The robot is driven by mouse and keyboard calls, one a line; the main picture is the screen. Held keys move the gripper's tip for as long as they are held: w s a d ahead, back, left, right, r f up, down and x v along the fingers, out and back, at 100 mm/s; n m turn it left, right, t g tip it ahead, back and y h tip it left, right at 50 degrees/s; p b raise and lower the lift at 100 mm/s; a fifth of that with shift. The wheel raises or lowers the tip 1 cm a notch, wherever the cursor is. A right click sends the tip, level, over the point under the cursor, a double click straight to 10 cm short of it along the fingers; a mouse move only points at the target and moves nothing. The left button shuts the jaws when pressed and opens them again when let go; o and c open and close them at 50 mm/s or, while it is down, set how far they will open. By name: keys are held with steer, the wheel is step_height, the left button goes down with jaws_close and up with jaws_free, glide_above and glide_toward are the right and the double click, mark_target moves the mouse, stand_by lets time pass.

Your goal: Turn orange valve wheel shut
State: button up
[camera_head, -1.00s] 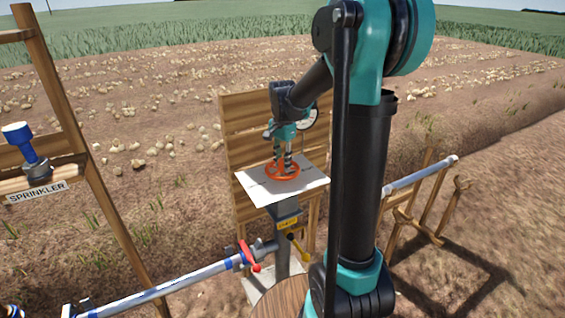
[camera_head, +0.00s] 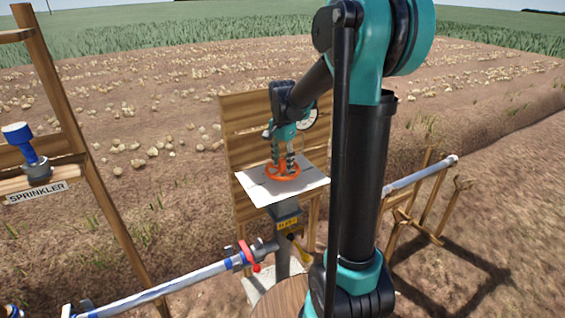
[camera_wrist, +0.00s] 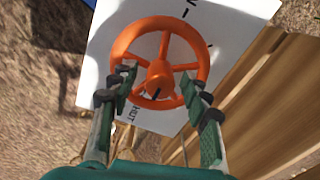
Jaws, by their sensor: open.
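The orange valve wheel (camera_head: 283,172) lies flat above a white plate (camera_head: 258,190) on a grey post. In the wrist view the wheel (camera_wrist: 124,44) shows its spokes and central hub, and the plate (camera_wrist: 228,30) has dark marks and lettering, partly covered by the wheel. My gripper (camera_head: 284,165) points down at the wheel from above. In the wrist view its two fingers (camera_wrist: 160,82) are apart, one on each side of the hub, with their tips at or over the wheel's spokes and openings. I cannot tell whether they touch it.
A wooden board (camera_head: 245,135) with a round gauge (camera_head: 309,119) stands behind the plate. A pipe with a red lever (camera_head: 249,256) runs left below, and a yellow handle (camera_head: 298,247) hangs from the post. A wooden frame with a sprinkler (camera_head: 36,165) is left; a pipe rack (camera_head: 420,175) is right.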

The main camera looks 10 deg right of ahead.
mark_target(282, 159)
step_height(282, 159, up, 12)
stand_by(0.5)
